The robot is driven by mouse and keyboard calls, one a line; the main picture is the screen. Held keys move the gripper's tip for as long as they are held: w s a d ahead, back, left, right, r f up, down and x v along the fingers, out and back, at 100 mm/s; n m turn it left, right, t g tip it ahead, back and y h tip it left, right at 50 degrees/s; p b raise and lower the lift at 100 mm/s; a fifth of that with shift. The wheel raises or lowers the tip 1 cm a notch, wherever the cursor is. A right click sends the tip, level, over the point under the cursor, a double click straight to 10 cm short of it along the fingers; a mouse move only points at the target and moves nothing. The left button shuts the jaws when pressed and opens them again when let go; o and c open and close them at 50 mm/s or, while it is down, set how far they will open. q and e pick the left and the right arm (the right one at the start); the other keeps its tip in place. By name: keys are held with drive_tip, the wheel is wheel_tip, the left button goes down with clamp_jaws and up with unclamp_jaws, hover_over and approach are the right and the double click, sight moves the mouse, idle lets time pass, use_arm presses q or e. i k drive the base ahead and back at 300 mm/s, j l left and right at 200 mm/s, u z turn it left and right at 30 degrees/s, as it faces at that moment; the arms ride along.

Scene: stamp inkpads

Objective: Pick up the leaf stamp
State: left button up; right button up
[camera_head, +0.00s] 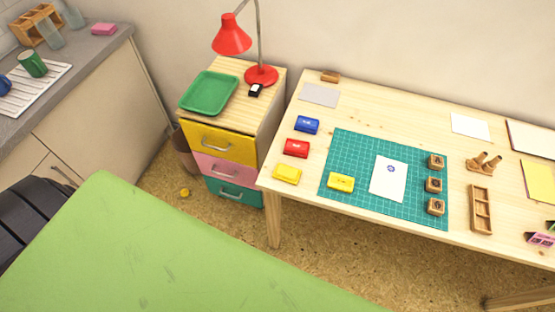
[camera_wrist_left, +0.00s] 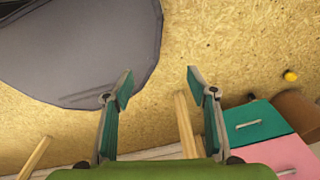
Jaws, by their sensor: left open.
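Three wooden block stamps stand in a column at the right side of the green cutting mat (camera_head: 345,207) in the head view: a back one (camera_head: 436,161), a middle one (camera_head: 433,185) and a front one (camera_head: 435,207). Their top marks are too small to tell which is the leaf stamp. My left gripper (camera_wrist_left: 160,82) shows in the left wrist view, open and empty, with the floor behind it. It is not in the head view, and no stamp shows in the wrist view. My right gripper is in neither view.
A white card (camera_head: 388,178) and a yellow inkpad (camera_head: 341,183) lie on the mat. Blue (camera_head: 307,125), red (camera_head: 296,148) and yellow (camera_head: 287,174) pads lie left of it. A wooden tray (camera_head: 481,210) stands right of the stamps. A drawer cabinet (camera_head: 218,142) stands left of the table.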

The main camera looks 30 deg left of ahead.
sight(435, 207)
drive_tip(key=u, duration=0.7)
drive_tip(key=l+z, duration=0.15)
drive_tip(key=z, duration=1.3)
drive_tip(key=i+j, duration=0.05)
drive_tip(key=j, duration=0.05)
